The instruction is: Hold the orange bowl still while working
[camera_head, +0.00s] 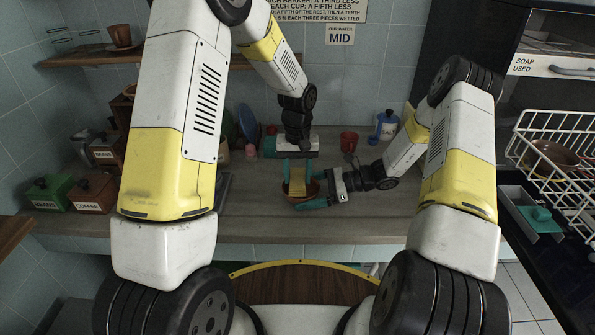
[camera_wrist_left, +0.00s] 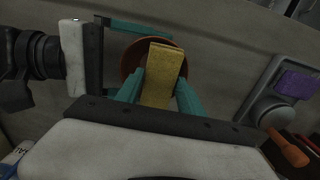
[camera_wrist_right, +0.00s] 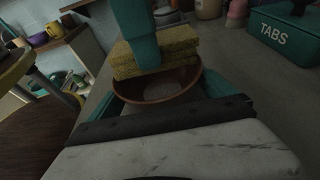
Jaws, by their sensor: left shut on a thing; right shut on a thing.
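The orange-brown bowl (camera_head: 313,188) sits on the counter, upright. My right gripper (camera_head: 311,190) is shut on the bowl, its teal fingers at either side of it; the right wrist view shows the bowl (camera_wrist_right: 165,90) close up between them. My left gripper (camera_head: 297,172) reaches down from above, shut on a yellow sponge (camera_head: 297,184). The left wrist view shows the sponge (camera_wrist_left: 160,78) between its teal fingers, over the bowl (camera_wrist_left: 132,58). Whether the sponge touches the bowl's inside, I cannot tell. Part of the bowl is hidden by sponge and fingers.
A red cup (camera_head: 348,141) and a blue salt canister (camera_head: 387,126) stand at the back right. A teal tabs box (camera_wrist_right: 285,28) stands near the wall. Green and brown canisters (camera_head: 92,192) are at the left, a white wire rack (camera_head: 560,150) at the right. Counter front is mostly clear.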

